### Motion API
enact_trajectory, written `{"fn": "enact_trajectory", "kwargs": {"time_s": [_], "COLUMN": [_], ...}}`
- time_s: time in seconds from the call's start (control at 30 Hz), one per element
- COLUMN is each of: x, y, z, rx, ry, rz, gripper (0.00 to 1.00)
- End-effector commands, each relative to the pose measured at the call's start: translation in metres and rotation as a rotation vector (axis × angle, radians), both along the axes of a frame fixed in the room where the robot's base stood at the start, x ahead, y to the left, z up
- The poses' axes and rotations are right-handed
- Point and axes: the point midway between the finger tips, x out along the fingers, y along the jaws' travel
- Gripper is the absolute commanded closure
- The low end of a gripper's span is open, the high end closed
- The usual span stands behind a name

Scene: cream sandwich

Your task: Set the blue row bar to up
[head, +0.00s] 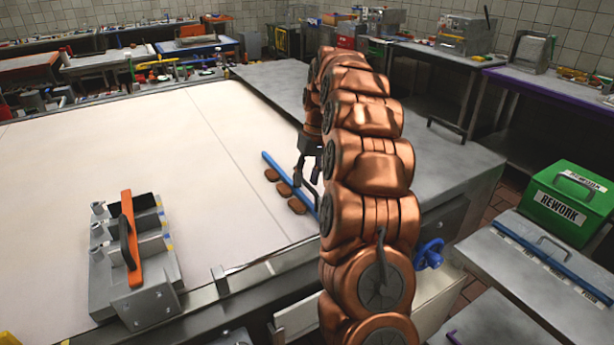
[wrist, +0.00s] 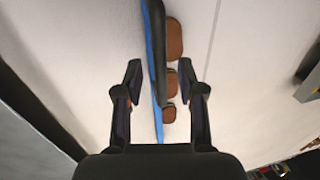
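The blue row bar (head: 285,178) is a long thin blue strip at the right part of the pale work surface, beside a row of brown oval pieces (head: 283,189). In the wrist view the bar (wrist: 158,119) runs lengthwise between my fingers, with a dark handle (wrist: 155,50) along its far part. I cannot tell whether the bar lies on the surface or stands above it. My gripper (head: 308,178) is above the bar. In the wrist view its two fingers (wrist: 160,74) are spread apart, one on each side of the bar, with no visible contact.
A grey metal fixture (head: 133,258) with an orange bar (head: 131,238) and black handle stands at the front left. A blue hand wheel (head: 430,254) is at the right front edge. A green REWORK box (head: 567,203) stands far right. The pale surface (head: 120,140) is mostly clear.

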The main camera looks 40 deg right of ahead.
Motion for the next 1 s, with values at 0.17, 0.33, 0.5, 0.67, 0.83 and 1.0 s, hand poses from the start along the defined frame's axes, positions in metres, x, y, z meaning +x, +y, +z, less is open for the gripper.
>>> {"fn": "enact_trajectory", "kwargs": {"time_s": [0.17,0.33,0.5,0.67,0.83,1.0], "x": [0.0,0.0,0.0,0.0,0.0,0.0], "y": [0.0,-0.0001,-0.0001,-0.0002,-0.0002,-0.0002], "z": [0.0002,0.0003,0.0005,0.0005,0.0006,0.0005], "rx": [0.0,0.0,0.0,0.0,0.0,0.0], "ry": [0.0,0.0,0.0,0.0,0.0,-0.001], "rz": [0.0,0.0,0.0,0.0,0.0,0.0], "gripper": [0.67,0.85,1.0,1.0,1.0,1.0]}}
